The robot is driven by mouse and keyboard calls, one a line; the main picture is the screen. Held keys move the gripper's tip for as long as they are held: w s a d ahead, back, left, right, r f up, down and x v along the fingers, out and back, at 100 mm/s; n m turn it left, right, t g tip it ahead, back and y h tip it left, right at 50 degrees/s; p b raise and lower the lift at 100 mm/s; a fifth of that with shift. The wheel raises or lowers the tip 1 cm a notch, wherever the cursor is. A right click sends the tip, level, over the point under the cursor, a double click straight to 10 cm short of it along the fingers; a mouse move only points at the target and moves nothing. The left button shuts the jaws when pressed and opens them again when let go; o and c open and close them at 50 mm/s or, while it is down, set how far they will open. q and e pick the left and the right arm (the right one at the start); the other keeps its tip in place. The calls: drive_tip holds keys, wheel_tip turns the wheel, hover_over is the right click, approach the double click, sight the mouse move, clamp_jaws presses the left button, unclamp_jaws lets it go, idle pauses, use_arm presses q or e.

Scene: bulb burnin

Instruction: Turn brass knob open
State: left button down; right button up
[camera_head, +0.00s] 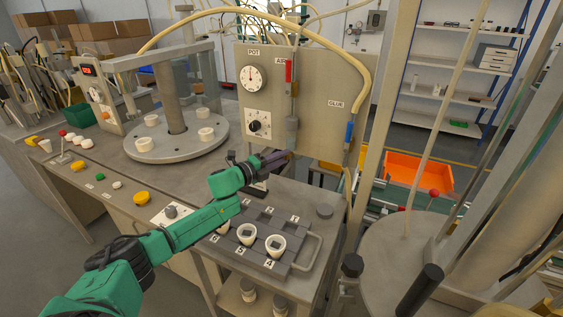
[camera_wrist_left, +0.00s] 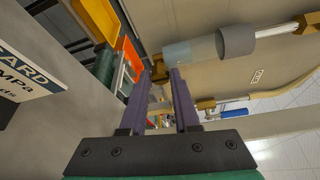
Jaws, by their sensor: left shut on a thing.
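My left gripper (camera_head: 289,154) reaches in on the green arm to just below the grey cylinder (camera_head: 292,130) that hangs under the red AIR handle (camera_head: 289,71) on the upright panel. In the left wrist view its two dark fingers (camera_wrist_left: 162,80) point away from the camera, with their tips at a small brass knob (camera_wrist_left: 158,69) on the end of a clear bowl (camera_wrist_left: 190,51). The gripper is shut on the knob. In the head view the fingers hide the knob. My right gripper is not in view.
A grey tray (camera_head: 242,263) with white cups stands on the bench below the arm. A round turntable (camera_head: 176,146) is at left. The panel (camera_head: 326,85) also carries a blue GLUE handle (camera_head: 349,132) and dials. An orange bin (camera_head: 418,172) stands behind at right.

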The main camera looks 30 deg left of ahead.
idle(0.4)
use_arm(q)
drive_tip(key=c, duration=0.7)
unclamp_jaws()
drive_tip(key=shift+o, duration=0.2)
drive_tip(key=shift+a, duration=0.1)
drive_tip(key=shift+s, duration=0.1)
drive_tip(key=shift+s+f, duration=0.15)
drive_tip(key=shift+s, duration=0.15)
drive_tip(key=b+v, duration=0.1)
drive_tip(key=v, duration=1.3)
